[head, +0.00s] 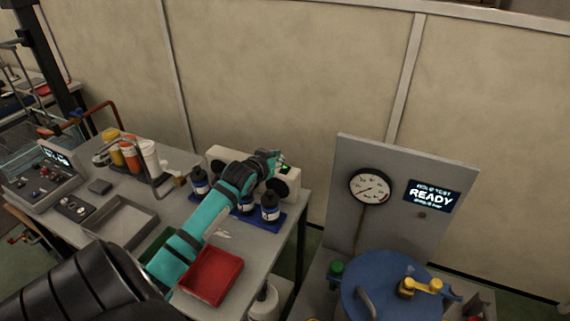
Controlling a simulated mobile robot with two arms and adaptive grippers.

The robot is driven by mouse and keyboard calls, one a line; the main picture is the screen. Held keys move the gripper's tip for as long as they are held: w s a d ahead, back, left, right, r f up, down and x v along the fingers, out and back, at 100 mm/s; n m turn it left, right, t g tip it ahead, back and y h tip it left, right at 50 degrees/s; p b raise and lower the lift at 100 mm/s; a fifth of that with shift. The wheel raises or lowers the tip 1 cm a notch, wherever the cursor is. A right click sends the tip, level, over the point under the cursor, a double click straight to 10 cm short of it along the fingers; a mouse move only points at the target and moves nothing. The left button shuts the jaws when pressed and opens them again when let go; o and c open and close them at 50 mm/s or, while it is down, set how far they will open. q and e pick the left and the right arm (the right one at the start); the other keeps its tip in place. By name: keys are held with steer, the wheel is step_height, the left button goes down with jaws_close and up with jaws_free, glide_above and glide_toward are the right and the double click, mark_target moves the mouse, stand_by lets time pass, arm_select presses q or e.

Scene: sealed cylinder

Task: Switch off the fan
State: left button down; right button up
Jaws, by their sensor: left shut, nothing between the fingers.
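The fan (291,184) appears to be the cream box at the back of the workbench, with dark round openings at its two ends. A small green lit spot, which looks like its switch (286,170), shows on its upper right part. My left arm reaches across the bench, and its gripper (276,157) is shut and empty at the top of the box, just beside the green spot. I cannot tell whether it touches the box. The arm hides the middle of the box. My right gripper is not in view.
Dark bottles (270,207) stand on a blue tray in front of the box. A red tray (212,276) and a grey tray (115,217) lie on the bench. At the right are a blue round lid (379,291), a gauge (369,187) and a display reading READY (432,196).

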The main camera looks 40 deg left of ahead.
arm_select(q)
steer(key=p, duration=0.1)
glide_above(285, 168)
steer(key=s+d, duration=0.2)
step_height(285, 168, down, 2)
steer(key=shift+w+a+f, duration=0.1)
steer(key=shift+a+f, duration=0.05)
step_height(285, 168, down, 3)
steer(key=shift+f+p, duration=0.15)
steer(key=shift+p, duration=0.45)
steer(key=shift+f, duration=0.6)
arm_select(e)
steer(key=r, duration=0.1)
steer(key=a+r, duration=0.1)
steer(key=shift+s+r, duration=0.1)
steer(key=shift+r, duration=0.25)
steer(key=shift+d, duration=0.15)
